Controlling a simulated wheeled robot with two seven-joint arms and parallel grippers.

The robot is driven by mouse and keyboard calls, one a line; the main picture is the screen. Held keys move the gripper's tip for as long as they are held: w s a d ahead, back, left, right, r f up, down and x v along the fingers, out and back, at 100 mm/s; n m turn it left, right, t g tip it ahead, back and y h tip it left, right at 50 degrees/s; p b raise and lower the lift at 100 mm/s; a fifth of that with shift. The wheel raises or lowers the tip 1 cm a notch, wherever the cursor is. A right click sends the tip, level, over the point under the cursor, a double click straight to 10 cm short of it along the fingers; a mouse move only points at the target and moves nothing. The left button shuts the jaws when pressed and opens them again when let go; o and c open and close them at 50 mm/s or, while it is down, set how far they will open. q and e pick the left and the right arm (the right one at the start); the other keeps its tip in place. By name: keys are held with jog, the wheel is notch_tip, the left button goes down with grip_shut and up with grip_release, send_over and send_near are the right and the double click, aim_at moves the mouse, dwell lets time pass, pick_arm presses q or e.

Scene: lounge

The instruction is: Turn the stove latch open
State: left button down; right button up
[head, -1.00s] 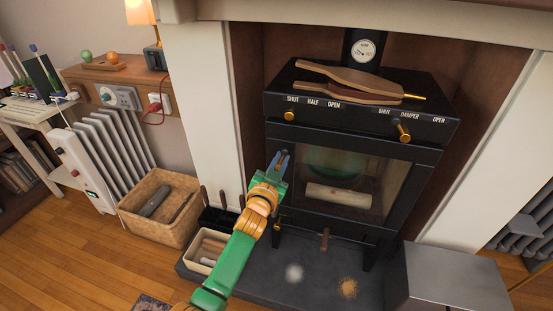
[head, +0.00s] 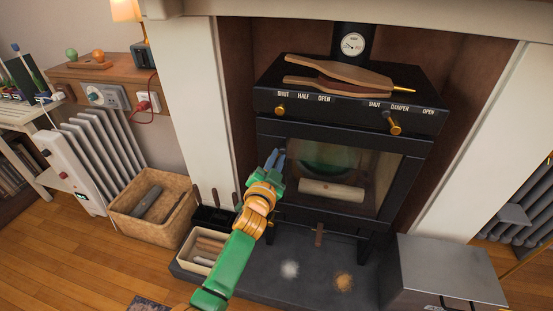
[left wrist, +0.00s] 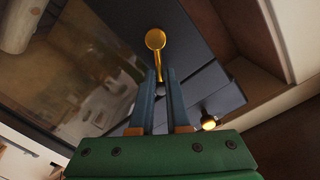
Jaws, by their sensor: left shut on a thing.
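The black stove (head: 345,128) stands in the fireplace with its glass door closed. My left gripper (head: 277,158) is at the left edge of the door. In the left wrist view a brass latch handle with a round end (left wrist: 155,40) runs between the blue fingertips of my left gripper (left wrist: 161,76), which is shut on it. In the head view the gripper hides the latch. The glass door pane (left wrist: 85,65) shows beside it, with a log (head: 332,192) behind the glass. My right gripper is not in view.
Brass knobs (head: 280,110) and (head: 394,127) sit on the stove's top panel, with bellows (head: 340,75) lying above. A wicker basket (head: 152,205) and a tray of sticks (head: 205,248) stand left on the floor. A metal box (head: 450,270) stands at the right.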

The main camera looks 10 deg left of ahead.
pick_arm(q)
jog(key=c, duration=0.9)
grip_release()
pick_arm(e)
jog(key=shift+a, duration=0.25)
pick_arm(q)
jog(key=s+p, duration=0.2)
jog(key=s, duration=0.5)
jog(key=shift+a, duration=0.15)
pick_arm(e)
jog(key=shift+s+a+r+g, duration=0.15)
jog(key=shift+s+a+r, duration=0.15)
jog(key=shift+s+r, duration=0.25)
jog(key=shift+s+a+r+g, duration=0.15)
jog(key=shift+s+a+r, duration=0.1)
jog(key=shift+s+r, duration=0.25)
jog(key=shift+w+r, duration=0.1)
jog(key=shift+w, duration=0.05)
